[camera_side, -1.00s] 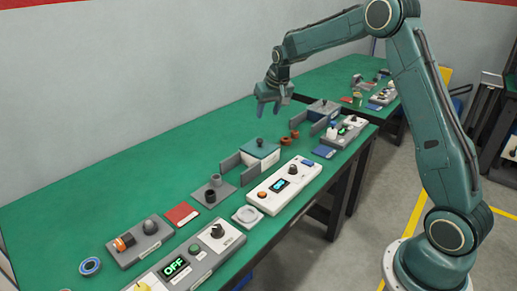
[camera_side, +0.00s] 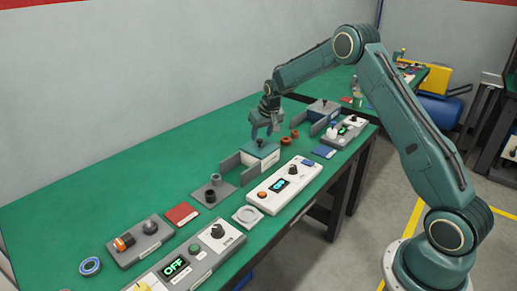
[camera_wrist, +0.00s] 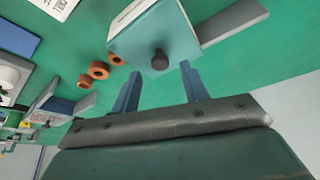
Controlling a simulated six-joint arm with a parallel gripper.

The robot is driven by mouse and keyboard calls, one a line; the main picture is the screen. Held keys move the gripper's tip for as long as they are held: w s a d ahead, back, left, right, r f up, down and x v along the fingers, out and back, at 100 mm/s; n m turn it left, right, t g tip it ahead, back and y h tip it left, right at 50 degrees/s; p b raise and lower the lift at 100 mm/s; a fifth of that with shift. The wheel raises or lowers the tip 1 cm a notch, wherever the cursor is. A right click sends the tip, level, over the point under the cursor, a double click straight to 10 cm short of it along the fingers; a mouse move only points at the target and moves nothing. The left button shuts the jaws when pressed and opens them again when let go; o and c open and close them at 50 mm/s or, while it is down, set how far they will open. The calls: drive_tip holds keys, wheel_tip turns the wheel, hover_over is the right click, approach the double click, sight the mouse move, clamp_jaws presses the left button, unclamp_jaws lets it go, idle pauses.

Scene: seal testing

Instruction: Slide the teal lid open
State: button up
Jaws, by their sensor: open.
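The teal lid (camera_side: 258,149) lies on top of a white box (camera_side: 262,163) between grey side rails (camera_side: 231,164) on the green table. A dark round knob (camera_wrist: 160,60) stands up from the lid. My gripper (camera_side: 265,134) is open and empty, just above the lid at the knob. In the wrist view the two blue-grey fingers (camera_wrist: 160,82) point towards the knob, one to each side of its line, with the knob a little beyond the tips. The gripper partly hides the knob in the side view.
Orange-brown rings (camera_side: 289,137) lie close to the right of the box. A white panel with a display (camera_side: 284,184) lies in front. A grey plate with a dark post (camera_side: 214,191) stands to the left. Free green table lies behind the box.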

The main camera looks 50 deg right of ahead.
sight(260, 144)
drive_tip(key=shift+x, duration=1.25)
drive_tip(key=shift+c, duration=0.5)
clamp_jaws()
drive_tip(key=shift+a, duration=0.15)
